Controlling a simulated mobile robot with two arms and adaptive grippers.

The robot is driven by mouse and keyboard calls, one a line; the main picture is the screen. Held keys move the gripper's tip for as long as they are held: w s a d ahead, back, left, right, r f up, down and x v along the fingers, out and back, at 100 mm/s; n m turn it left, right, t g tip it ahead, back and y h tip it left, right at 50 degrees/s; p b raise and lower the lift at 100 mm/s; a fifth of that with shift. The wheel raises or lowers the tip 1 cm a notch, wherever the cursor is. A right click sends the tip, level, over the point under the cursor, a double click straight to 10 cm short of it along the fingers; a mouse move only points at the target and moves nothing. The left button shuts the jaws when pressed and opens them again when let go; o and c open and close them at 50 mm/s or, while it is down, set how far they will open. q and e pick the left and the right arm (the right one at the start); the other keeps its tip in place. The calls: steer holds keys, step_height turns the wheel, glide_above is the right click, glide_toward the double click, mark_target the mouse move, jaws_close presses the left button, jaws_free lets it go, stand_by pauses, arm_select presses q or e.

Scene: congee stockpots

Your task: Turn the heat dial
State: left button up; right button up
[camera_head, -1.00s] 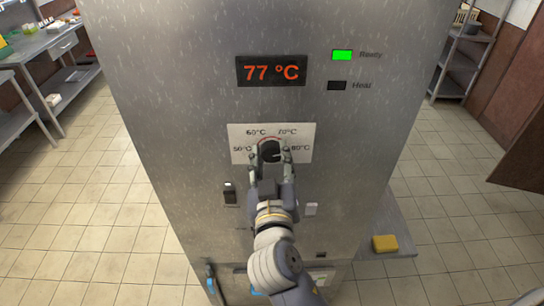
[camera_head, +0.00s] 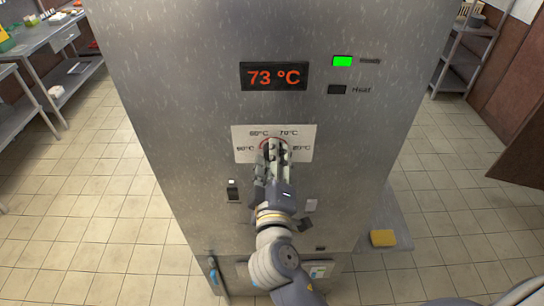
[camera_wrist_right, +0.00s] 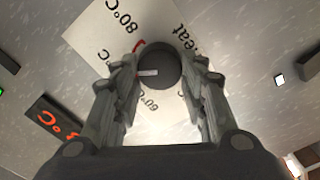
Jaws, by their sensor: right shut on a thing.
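The heat dial (camera_head: 271,147) is a dark round knob on a white scale plate (camera_head: 244,147) on the metal cabinet's front. The plate has temperature marks around the dial. My right gripper (camera_head: 275,150) is shut on the dial and hides much of it in the head view. In the right wrist view the dial (camera_wrist_right: 158,66), with a pale pointer line, sits between the two fingers of the right gripper (camera_wrist_right: 160,78). The display (camera_head: 273,76) above reads 73 °C. The left gripper is not in view.
A green lamp (camera_head: 342,61) is lit beside the display; the Heat lamp (camera_head: 337,89) below it is dark. A dark switch (camera_head: 233,190) is left of my right arm. A yellow sponge (camera_head: 383,238) lies on a low shelf at right. The tiled floor at left is open.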

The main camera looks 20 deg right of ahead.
stand_by(0.4)
steer(key=o, duration=0.9)
steer(key=shift+c, duration=0.2)
steer(key=shift+o, duration=1)
steer(key=shift+w+d, duration=0.1)
steer(key=shift+w, duration=0.05)
steer(key=v, duration=1.2)
